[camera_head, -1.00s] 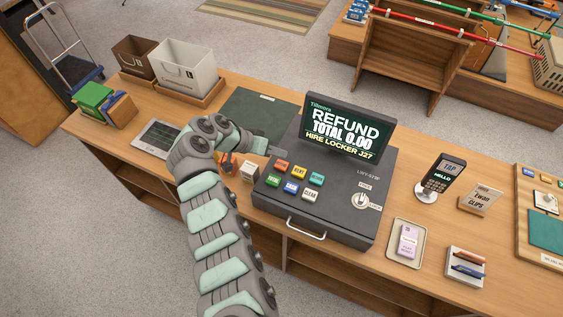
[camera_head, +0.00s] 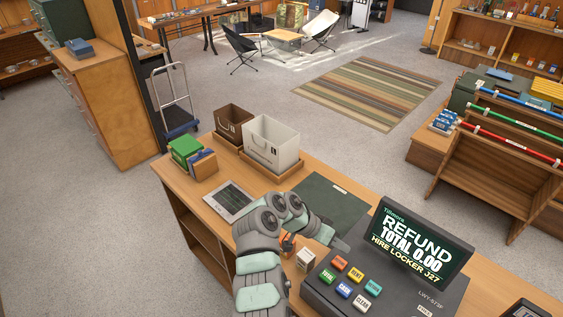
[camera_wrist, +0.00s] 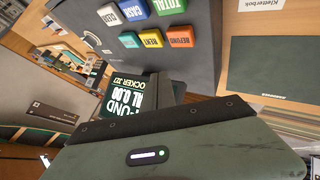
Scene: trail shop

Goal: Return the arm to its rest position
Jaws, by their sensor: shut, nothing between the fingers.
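My arm reaches over the counter from the bottom of the head view, bent at the elbow. My gripper (camera_head: 342,244) is at its end, just left of the register's screen and near the dark counter mat (camera_head: 325,203). It is shut and holds nothing. In the wrist view my gripper's grey-green body fills the bottom, with the register's coloured keys (camera_wrist: 150,38) beyond it. The dark cash register (camera_head: 385,295) shows "REFUND TOTAL 0.00 HIRE LOCKER J27" on its screen (camera_head: 418,243). Whether my gripper touches the register I cannot tell.
A grey tablet-like panel (camera_head: 229,200) lies left of my arm. A small white box (camera_head: 305,259) stands between my arm and the register. A green box (camera_head: 185,151), a brown bin (camera_head: 233,122) and a white bin (camera_head: 270,145) stand at the counter's far left end.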

